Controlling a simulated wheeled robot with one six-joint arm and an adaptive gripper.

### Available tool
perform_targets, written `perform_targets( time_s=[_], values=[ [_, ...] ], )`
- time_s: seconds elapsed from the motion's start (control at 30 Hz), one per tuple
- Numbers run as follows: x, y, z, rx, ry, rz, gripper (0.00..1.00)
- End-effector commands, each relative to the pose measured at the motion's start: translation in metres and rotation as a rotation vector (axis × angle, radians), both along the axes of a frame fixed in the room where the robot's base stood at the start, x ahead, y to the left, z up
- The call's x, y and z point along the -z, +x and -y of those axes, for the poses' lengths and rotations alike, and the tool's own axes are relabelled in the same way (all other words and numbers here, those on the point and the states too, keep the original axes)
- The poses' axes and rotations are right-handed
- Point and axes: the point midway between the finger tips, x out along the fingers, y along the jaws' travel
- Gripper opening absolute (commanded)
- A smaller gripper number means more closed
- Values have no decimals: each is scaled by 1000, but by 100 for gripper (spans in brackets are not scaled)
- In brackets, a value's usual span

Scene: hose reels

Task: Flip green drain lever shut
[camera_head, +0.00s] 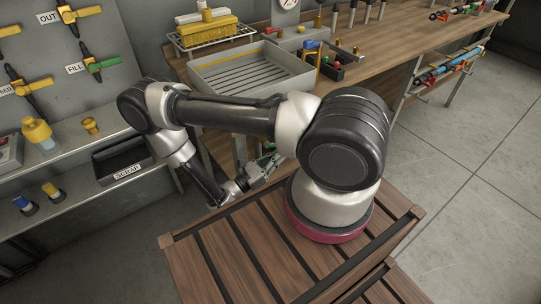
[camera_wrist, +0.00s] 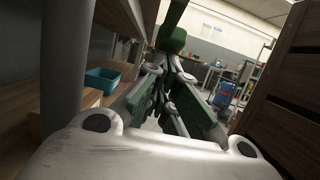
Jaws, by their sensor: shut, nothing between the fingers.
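A dark green, block-ended piece (camera_wrist: 172,38), which looks like the drain lever, stands just beyond my fingertips in the wrist view, with a narrow stem going up out of frame. Whether it touches the fingers I cannot tell. My gripper (camera_wrist: 172,92) has green-padded fingers that come together at the tips, with nothing held. In the head view my gripper (camera_head: 266,165) is low beside the bench, below the grey sink tray (camera_head: 250,75), partly hidden by my arm. The lever cannot be made out clearly there.
A wall panel at left carries several yellow-handled valves and a green-handled one (camera_head: 103,64) by the FILL label. A black SCRAP bin (camera_head: 122,160) sits on the left shelf. A teal bin (camera_wrist: 103,78) is left of my gripper. Bench boards (camera_wrist: 286,85) stand at right.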

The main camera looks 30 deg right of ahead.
Motion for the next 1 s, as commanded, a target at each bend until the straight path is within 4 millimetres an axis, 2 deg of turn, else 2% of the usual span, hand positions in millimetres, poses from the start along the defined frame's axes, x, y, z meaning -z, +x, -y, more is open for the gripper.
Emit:
perform_targets(
  time_s=[0.2, 0.53, 0.77, 1.0],
  values=[
    [-9, 1, 11, 1, 1, -1, 0],
    [-3, 0, 10, 0, 1, 0, 0],
    [36, -8, 5, 3, 1, 0, 0],
    [74, -9, -36, 3, 1, 2, 0]
  ],
)
